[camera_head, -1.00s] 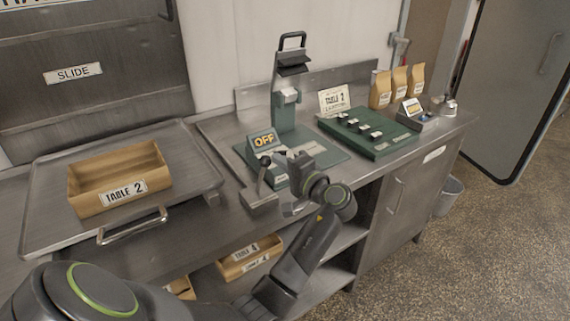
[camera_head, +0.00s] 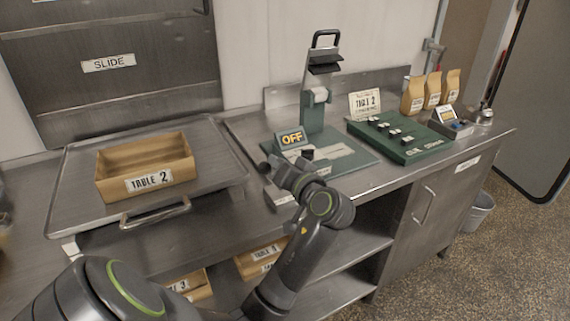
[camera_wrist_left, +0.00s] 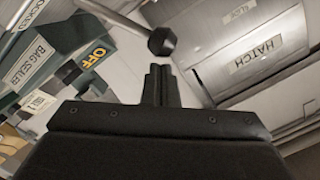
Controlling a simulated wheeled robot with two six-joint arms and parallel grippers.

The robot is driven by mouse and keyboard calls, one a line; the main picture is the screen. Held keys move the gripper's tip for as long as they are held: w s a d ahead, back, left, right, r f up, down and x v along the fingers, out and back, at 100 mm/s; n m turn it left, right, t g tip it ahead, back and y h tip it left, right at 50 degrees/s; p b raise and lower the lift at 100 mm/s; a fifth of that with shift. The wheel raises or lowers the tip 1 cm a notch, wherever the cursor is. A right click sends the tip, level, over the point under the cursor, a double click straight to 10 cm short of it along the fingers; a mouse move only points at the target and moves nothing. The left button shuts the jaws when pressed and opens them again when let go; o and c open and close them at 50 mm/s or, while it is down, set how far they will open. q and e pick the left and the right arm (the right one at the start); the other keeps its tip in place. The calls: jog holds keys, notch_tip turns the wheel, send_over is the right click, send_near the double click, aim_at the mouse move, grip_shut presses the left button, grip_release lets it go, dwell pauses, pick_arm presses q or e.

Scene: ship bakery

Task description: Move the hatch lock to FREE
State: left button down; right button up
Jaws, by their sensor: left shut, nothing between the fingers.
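The hatch lock (camera_head: 280,197) is a small metal block with a lever on the counter, left of the green bag sealer. Its dark lever knob (camera_head: 264,168) shows beside my left gripper (camera_head: 273,163), which partly hides the lock. In the left wrist view the black faceted knob (camera_wrist_left: 162,40) is just beyond the tips of my left gripper (camera_wrist_left: 157,80), and its rod runs to the upper left. The gripper is shut and empty; a small gap shows between tips and knob. A HATCH label (camera_wrist_left: 256,55) is to the right, and a partly cut-off LOCKED label (camera_wrist_left: 27,12) is at the upper left.
The bag sealer (camera_head: 315,115) with its OFF sign (camera_head: 291,138) stands close behind the gripper. A TABLE 2 box (camera_head: 145,168) sits on a metal tray (camera_head: 75,195) at left. A green switch panel (camera_head: 405,140) is to the right. The SLIDE hatch (camera_head: 110,95) is behind.

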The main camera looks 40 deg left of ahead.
pick_arm(q)
jog(key=shift+s+a+f+n, duration=0.1)
jog(key=shift+s+n, duration=0.15)
jog(key=shift+n, duration=0.05)
pick_arm(e)
jog(key=shift+f, duration=0.15)
dwell(0.3)
